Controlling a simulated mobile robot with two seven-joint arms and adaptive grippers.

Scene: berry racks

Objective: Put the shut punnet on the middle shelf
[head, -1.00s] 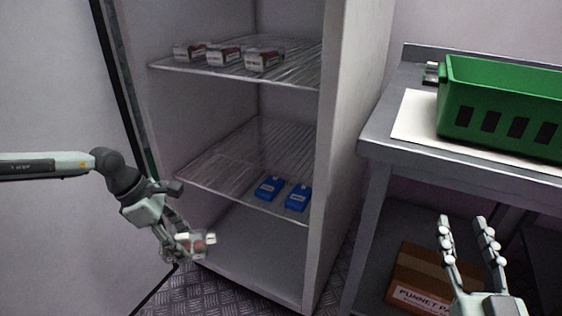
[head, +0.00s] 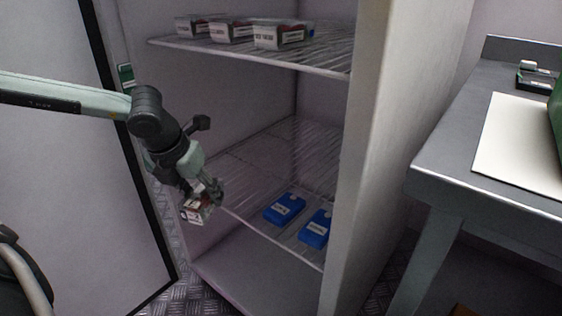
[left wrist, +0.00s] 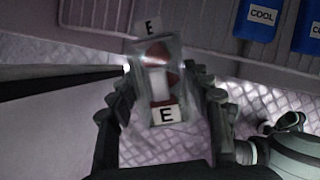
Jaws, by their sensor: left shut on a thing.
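The shut punnet (head: 197,209) is a small clear box with red fruit and a white label. My left gripper (head: 207,194) is shut on it and holds it at the front left edge of the middle shelf (head: 235,187). In the left wrist view the punnet (left wrist: 160,80) sits between the two fingers of my left gripper (left wrist: 165,98) and shows labels with an E. The middle shelf is a wire rack inside the open cabinet. My right gripper is not in view.
Two blue cool packs (head: 284,208) (head: 315,229) lie on the middle shelf at the right; its left part is bare. Several punnets (head: 279,36) stand on the upper shelf (head: 300,62). The open door (head: 60,190) is at left, a steel table (head: 450,140) at right.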

